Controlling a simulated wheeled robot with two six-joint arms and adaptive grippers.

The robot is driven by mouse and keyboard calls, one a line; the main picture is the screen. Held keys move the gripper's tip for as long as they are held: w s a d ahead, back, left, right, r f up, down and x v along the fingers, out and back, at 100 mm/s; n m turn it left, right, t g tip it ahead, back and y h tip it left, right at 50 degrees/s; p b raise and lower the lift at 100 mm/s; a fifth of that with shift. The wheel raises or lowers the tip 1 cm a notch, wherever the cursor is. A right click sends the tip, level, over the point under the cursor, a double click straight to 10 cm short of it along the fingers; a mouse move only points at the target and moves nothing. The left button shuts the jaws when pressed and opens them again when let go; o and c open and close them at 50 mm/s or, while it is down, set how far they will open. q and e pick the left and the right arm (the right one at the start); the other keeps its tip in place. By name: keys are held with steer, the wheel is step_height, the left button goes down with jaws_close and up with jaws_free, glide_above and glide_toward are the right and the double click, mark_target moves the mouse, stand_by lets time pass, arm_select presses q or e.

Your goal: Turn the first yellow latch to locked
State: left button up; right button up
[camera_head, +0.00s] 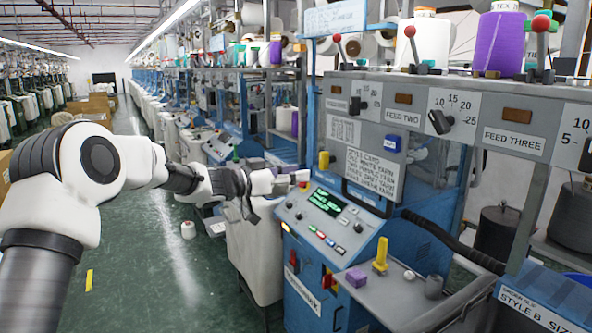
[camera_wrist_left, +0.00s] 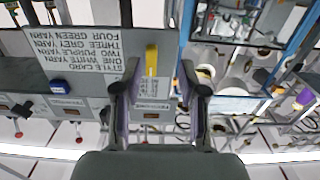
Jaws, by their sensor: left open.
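A small yellow latch (camera_head: 324,160) stands upright on the grey panel of the nearest blue machine, left of the style card (camera_head: 371,171). In the left wrist view, which is upside down, the yellow latch (camera_wrist_left: 151,60) lies beyond the fingertips, between them and nearer the left finger. My left gripper (camera_head: 283,183) is left of the latch and lower in the head view. In its wrist view the left gripper (camera_wrist_left: 158,78) is open, with nothing between its fingers. The fingers look apart from the latch. My right gripper is out of view.
A red button (camera_head: 303,186) is close to my left gripper. The sloped console (camera_head: 330,225) sits below, with a yellow upright handle (camera_head: 380,256) and a purple block (camera_head: 356,278) on the deck. Black knobs (camera_head: 440,121) project from the upper panel.

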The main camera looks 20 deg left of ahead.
mark_target(320, 160)
arm_select(q)
steer(key=d+r, duration=0.1)
steer(key=r, duration=0.1)
steer(key=d+r+p, duration=0.1)
steer(key=shift+w+d+r, duration=0.2)
steer(key=shift+w+d, duration=0.1)
steer(key=shift+d, duration=0.05)
steer(key=x, duration=0.2)
steer(key=p+x, duration=0.1)
steer(key=a+p+x, duration=0.1)
steer(key=x, duration=0.1)
steer(key=shift+w+d+f, duration=0.25)
steer(key=shift+w+f, duration=0.15)
steer(key=shift+w, duration=0.2)
steer(key=shift+s+d+r, duration=0.15)
steer(key=shift+s+d, duration=0.05)
steer(key=shift+d, duration=0.05)
jaws_close()
